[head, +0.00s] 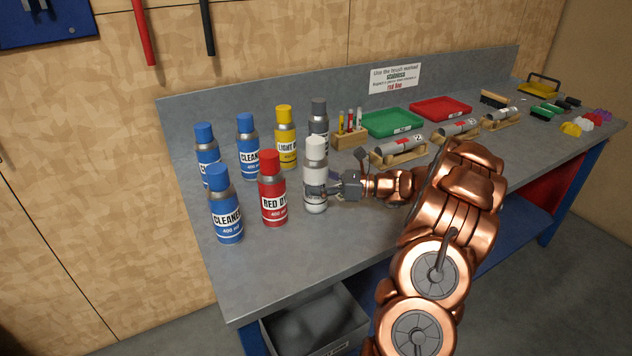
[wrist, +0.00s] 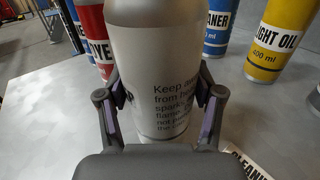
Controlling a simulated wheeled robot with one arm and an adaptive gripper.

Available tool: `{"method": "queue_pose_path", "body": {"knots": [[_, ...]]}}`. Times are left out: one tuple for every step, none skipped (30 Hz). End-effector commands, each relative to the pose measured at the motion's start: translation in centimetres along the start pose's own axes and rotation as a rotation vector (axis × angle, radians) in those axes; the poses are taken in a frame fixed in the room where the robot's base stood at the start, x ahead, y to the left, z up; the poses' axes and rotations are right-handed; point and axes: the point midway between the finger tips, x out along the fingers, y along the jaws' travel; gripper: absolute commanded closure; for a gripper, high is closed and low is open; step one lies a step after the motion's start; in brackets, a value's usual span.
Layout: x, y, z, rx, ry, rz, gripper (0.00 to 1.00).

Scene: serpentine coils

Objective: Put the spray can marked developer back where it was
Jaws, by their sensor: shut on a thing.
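A white spray can (head: 315,176) with a white cap stands upright among the other cans, near the front row on the bench. My gripper (head: 328,188) reaches it from the right and is shut around its lower body. In the wrist view the white can (wrist: 155,55) fills the space between the two fingers, with small warning text facing me. The word developer cannot be read on it in either view. I cannot tell whether its base touches the bench top or hangs just above it.
A red dye can (head: 272,190) stands close to its left. Blue cleaner cans (head: 226,210), a yellow light oil can (head: 285,140) and a grey can (head: 319,120) stand around it. A white label reading cleaner (wrist: 250,163) lies on the bench (head: 290,250). The front strip is clear.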

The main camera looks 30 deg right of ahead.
Motion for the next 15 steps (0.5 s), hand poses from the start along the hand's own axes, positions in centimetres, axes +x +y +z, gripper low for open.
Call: {"method": "queue_pose_path", "body": {"knots": [[0.01,-0.01,-0.06,0.000,-0.001,0.000,0.87],[0.01,-0.01,-0.13,0.000,-0.002,0.000,0.87],[0.00,-0.01,-0.22,0.000,-0.002,0.000,0.87],[-0.01,0.01,-0.22,0.000,-0.001,0.000,0.31],[-0.01,0.01,-0.22,0.000,0.000,0.000,0.27],[-0.01,0.01,-0.22,0.000,0.000,0.000,0.23],[0.00,0.01,-0.23,0.000,0.000,0.000,0.20],[0.00,0.01,-0.23,0.000,0.000,0.000,0.17],[0.00,0.01,-0.23,0.000,0.000,0.000,0.13],[0.00,0.01,-0.24,0.000,0.000,0.001,0.10],[0.01,0.02,-0.24,0.000,0.000,0.001,0.08],[0.01,0.02,-0.24,0.000,0.000,0.001,0.08],[0.01,0.02,-0.24,0.000,0.000,0.000,0.08],[0.01,0.02,-0.24,0.000,0.000,0.000,0.08],[0.01,0.02,-0.24,0.000,0.000,0.000,0.08]]}}
